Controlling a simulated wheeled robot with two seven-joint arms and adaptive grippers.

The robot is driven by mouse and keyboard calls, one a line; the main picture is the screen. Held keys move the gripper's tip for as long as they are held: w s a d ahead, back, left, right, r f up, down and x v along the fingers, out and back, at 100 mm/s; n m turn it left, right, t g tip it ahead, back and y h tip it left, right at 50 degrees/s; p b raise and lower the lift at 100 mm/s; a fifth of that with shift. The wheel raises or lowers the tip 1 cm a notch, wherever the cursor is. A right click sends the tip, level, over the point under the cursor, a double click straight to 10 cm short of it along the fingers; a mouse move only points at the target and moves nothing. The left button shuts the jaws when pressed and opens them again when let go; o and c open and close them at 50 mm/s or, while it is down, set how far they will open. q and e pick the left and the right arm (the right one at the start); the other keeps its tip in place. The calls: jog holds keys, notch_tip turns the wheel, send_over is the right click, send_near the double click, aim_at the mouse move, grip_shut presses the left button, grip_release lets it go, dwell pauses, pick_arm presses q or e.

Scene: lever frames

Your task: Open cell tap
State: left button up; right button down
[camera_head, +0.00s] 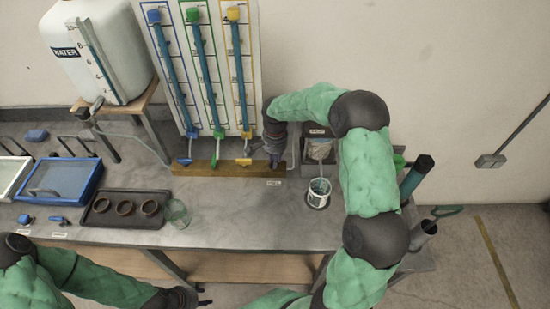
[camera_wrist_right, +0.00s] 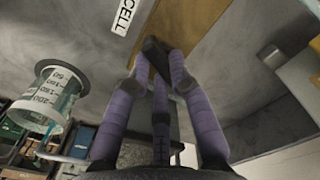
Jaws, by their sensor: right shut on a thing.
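My right gripper (camera_head: 277,155) is at the right end of the wooden strip below the coloured columns. In the right wrist view its purple fingers (camera_wrist_right: 160,70) are closed together on a dark piece (camera_wrist_right: 153,52), which looks like the tap's handle. Most of that piece is hidden by the fingers.
Blue (camera_head: 184,161), green (camera_head: 215,163) and yellow (camera_head: 243,161) taps stand left of my right gripper. A graduated cup (camera_head: 319,187) stands to its right, near my right arm. A dark tray (camera_head: 88,220) with rings and a glass (camera_head: 177,213) are at the front left.

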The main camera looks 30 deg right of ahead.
jog(key=shift+n, duration=0.5)
jog(key=c, duration=1.1)
grip_release()
jog(key=shift+r, duration=0.1)
notch_tip(320, 180, up, 12)
jog(key=shift+f, duration=0.1)
